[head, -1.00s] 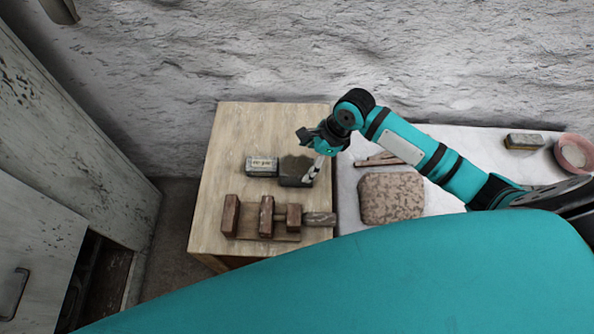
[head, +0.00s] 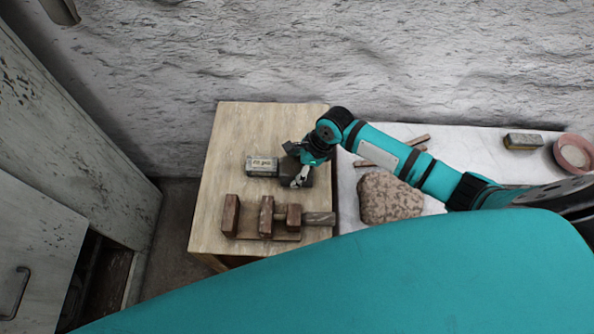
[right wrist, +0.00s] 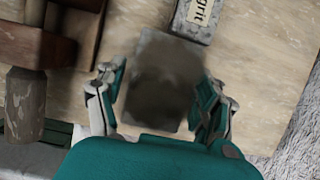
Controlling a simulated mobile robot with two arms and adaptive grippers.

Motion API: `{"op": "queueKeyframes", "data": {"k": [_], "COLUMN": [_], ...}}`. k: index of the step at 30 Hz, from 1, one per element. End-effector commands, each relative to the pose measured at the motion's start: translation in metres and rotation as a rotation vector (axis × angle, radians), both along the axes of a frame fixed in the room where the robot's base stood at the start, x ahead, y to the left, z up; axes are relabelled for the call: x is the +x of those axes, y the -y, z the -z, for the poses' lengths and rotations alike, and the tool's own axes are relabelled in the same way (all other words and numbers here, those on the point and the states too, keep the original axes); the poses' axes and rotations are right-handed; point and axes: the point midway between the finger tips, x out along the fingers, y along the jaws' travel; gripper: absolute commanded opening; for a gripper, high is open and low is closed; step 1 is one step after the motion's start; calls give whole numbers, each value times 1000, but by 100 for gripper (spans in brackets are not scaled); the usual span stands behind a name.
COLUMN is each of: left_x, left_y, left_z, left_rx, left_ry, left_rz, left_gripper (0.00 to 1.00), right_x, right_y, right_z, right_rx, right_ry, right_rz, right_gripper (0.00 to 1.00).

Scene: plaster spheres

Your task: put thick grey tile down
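The thick grey tile (head: 308,177) is a dark grey block on the wooden table, partly hidden by my right gripper in the head view. It also shows in the right wrist view (right wrist: 160,85), between the two fingers. My right gripper (head: 300,182) is over the tile with a finger on either side. In the right wrist view the fingers (right wrist: 160,98) are spread wide, with a narrow gap at the tile's left edge. Contact on the right is hard to tell. My left gripper is not in view.
A grey block with a "grit" label (head: 261,166) lies just left of the tile. A brown wooden clamp-like tool (head: 266,218) lies in front. On the white surface are a speckled stone (head: 390,197), sticks (head: 375,160), another block (head: 523,141) and a bowl (head: 574,151).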

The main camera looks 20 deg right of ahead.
Motion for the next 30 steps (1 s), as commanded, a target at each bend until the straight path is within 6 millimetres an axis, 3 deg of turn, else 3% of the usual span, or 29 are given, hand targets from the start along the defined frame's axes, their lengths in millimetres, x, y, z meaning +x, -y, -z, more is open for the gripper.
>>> {"op": "queueKeyframes", "data": {"k": [2,15,24,30], "left_x": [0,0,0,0], "left_y": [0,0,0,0], "left_z": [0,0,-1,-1], "left_rx": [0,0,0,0], "left_ry": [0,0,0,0], "left_rz": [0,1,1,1], "left_gripper": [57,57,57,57], "right_x": [0,0,2,2], "right_y": [0,0,-1,0], "right_z": [0,0,-6,-32], "right_rx": [0,0,4,4], "right_ry": [0,0,6,9], "right_rz": [0,1,1,0], "right_gripper": [57,0,0,0]}}
